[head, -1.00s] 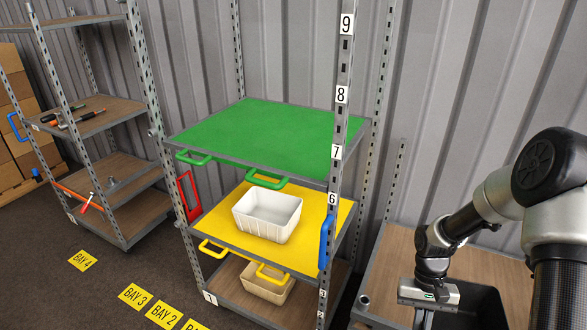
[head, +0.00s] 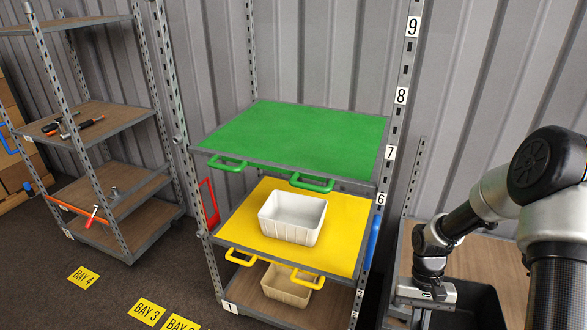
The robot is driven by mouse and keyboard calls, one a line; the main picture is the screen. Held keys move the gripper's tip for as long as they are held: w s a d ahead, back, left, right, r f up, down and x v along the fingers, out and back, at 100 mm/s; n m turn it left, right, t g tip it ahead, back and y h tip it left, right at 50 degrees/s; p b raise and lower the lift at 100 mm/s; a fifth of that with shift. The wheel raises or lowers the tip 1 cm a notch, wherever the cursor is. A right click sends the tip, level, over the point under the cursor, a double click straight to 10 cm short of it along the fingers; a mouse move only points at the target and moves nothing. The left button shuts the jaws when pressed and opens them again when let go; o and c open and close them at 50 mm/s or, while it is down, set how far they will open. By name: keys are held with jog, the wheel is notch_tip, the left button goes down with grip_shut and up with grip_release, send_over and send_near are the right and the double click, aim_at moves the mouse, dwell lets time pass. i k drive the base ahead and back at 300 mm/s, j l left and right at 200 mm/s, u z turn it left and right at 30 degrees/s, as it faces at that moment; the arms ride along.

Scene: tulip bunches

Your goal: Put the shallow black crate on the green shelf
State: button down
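The green shelf (head: 300,138) is the top board of the middle rack, with two green handles on its front edge. Its surface is bare. The shallow black crate (head: 480,306) is at the bottom right, cut off by the picture's lower edge and partly hidden by my arm. My gripper (head: 420,318) is at the crate's left side, its fingertips at the picture's lower edge. It appears shut on the crate's rim, as the crate keeps its place against it. The crate is right of and lower in the picture than the green shelf.
A white bin (head: 292,218) stands on the yellow shelf (head: 245,220), below the green one. A beige bin (head: 288,286) is on the lowest board. A numbered upright (head: 399,100) stands at the green shelf's right corner. A wooden surface (head: 480,268) lies behind the crate.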

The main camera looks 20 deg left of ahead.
aim_at(287, 146)
jog(key=k+j, duration=0.1)
jog(key=j, duration=0.25)
jog(key=k+j+z, duration=0.1)
jog(key=j, duration=0.3)
jog(key=k+j, duration=0.1)
jog(key=j, duration=0.25)
jog(key=k+j+z, duration=0.15)
jog(key=j, duration=0.25)
jog(key=k+j, duration=0.1)
jog(key=j, duration=0.25)
